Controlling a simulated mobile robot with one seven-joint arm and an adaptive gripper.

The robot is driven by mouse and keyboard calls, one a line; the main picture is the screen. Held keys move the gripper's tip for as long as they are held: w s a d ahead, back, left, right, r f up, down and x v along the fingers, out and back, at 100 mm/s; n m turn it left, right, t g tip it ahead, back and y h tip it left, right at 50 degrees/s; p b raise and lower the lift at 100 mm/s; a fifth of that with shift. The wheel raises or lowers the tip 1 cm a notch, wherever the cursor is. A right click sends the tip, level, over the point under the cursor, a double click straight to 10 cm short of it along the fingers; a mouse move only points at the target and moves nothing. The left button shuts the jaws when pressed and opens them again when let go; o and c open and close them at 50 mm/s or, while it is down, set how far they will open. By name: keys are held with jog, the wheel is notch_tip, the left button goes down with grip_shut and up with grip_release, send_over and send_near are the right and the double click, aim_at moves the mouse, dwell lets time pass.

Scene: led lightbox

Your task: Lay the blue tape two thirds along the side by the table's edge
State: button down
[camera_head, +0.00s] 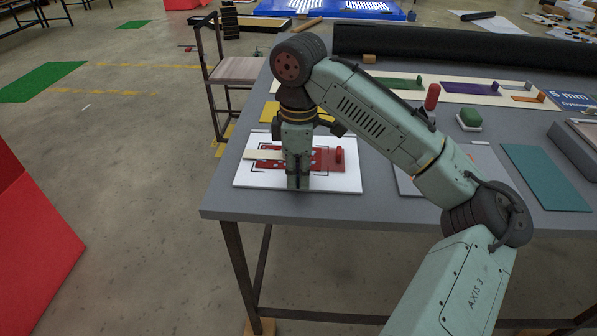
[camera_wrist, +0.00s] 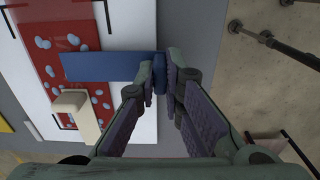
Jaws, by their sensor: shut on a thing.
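A white board (camera_head: 325,184) lies near the table's front left corner. On it is a red panel (camera_head: 322,165) with pale oval spots, within black corner marks; it also shows in the wrist view (camera_wrist: 60,30). A cream strip (camera_head: 262,154) lies at the panel's left, with a red upright knob (camera_head: 339,157) at the right. My gripper (camera_wrist: 160,80) is shut on the upright blue grip at one end of the blue tape (camera_wrist: 100,66). The tape reaches left over the red panel; whether it touches cannot be told. In the head view my gripper (camera_head: 298,182) hides it.
The grey table (camera_head: 270,208) has its front edge just before the board. A red cylinder (camera_head: 432,97), a green-topped block (camera_head: 469,119) and a teal panel (camera_head: 548,176) are to the right. A black roll (camera_head: 430,42) lies behind. A chair (camera_head: 235,70) stands at the left.

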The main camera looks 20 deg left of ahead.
jog(key=shift+f, duration=0.3)
dwell(0.4)
jog(key=c, duration=1.6)
grip_release()
jog(key=shift+c, duration=0.2)
notch_tip(320, 180, up, 12)
